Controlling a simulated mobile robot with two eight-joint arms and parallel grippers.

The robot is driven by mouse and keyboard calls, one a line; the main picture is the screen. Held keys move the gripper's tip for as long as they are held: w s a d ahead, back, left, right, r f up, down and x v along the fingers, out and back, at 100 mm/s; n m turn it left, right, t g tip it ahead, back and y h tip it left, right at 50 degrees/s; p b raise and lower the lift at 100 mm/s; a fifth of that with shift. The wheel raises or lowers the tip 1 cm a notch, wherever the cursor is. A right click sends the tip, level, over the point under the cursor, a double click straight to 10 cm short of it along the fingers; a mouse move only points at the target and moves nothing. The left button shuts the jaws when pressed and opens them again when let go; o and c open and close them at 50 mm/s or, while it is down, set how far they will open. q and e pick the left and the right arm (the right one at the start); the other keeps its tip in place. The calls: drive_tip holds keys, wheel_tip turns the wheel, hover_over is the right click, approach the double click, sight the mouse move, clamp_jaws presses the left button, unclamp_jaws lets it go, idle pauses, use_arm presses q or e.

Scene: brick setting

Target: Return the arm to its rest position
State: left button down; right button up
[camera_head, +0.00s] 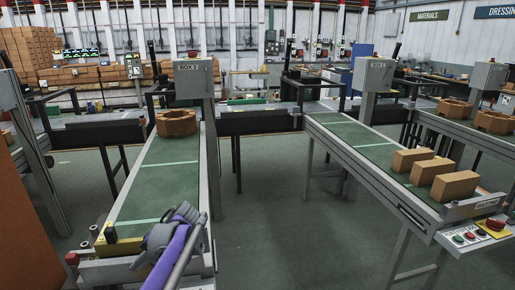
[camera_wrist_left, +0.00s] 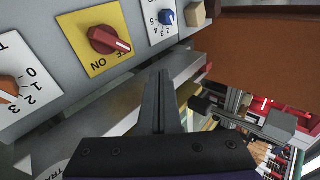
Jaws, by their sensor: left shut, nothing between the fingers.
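My left gripper (camera_wrist_left: 158,78) is shut and empty in the left wrist view, its two dark fingers together. It is close to a grey control panel (camera_wrist_left: 70,20). The panel carries a red knob (camera_wrist_left: 105,40) on a yellow ON/OFF plate, an orange knob (camera_wrist_left: 10,86) and a blue knob (camera_wrist_left: 166,17). The fingers appear apart from the knobs. In the head view my purple left arm (camera_head: 172,258) is at the near end of the left conveyor (camera_head: 160,190); its fingertips are hard to make out there. My right gripper is not in view.
A brown octagonal block (camera_head: 177,123) sits at the left conveyor's far end. The right conveyor (camera_head: 360,137) holds several tan bricks (camera_head: 450,186); its control box (camera_head: 478,234) is at its near end. Open floor (camera_head: 270,210) lies between the conveyors.

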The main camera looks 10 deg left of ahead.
use_arm(q)
drive_tip(key=s+d+f+m+t+h+p, duration=0.2)
drive_tip(key=s+d+t+h+p, duration=0.4)
drive_tip(key=s+d, duration=1.4)
drive_tip(key=s+f+t+h, duration=0.1)
drive_tip(key=s+h, duration=0.1)
drive_tip(key=s, duration=0.1)
drive_tip(key=shift+d+f+h, duration=0.2)
drive_tip(key=shift+d+h, duration=0.1)
drive_tip(key=shift+h, duration=0.1)
drive_tip(key=shift+s+a, duration=0.1)
drive_tip(key=shift+a, duration=0.05)
